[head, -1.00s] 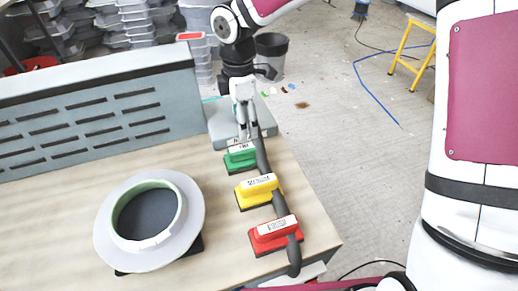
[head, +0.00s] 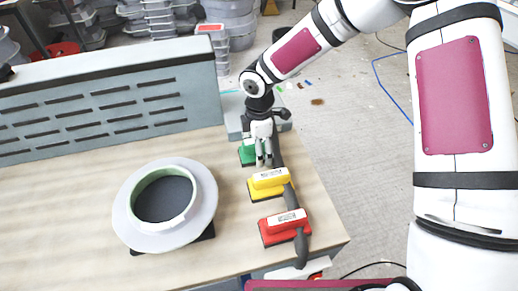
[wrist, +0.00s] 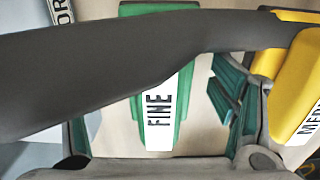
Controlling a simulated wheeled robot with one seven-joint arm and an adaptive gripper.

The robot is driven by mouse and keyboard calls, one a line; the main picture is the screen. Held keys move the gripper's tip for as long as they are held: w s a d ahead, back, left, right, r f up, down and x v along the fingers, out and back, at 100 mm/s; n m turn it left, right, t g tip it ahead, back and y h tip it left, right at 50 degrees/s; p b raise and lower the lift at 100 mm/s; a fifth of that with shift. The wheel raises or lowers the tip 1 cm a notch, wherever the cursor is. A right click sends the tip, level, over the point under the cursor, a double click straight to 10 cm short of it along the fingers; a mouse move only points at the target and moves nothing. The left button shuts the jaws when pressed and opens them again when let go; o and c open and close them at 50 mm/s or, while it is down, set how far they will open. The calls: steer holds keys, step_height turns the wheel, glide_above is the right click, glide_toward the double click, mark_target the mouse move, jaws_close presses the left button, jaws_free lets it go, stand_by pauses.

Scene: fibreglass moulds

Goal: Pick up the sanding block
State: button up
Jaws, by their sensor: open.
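Three sanding blocks sit in a row near the right edge of the bench: green (head: 246,153), yellow (head: 268,184) and red (head: 284,228). My gripper (head: 264,162) is open, pointing down at the green block and partly hiding it. In the wrist view the green block (wrist: 127,109) carries a white label reading "FINE" and lies between my spread fingers. The yellow block (wrist: 293,85) is at the right there. I cannot tell whether the fingers touch the green block.
A long dark bar (head: 301,247) runs along the blocks; in the wrist view the bar (wrist: 90,75) crosses in front of the green block. A round ring-shaped mould (head: 205,205) sits left of the blocks. A slotted grey panel (head: 95,112) stands behind. Bare bench (head: 55,215) lies left.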

steer(key=shift+f, duration=0.35)
steer(key=c, duration=1.4)
steer(key=shift+o, duration=0.2)
steer(key=shift+r, duration=0.1)
step_height(320, 180, up, 10)
steer(key=shift+b, duration=0.4)
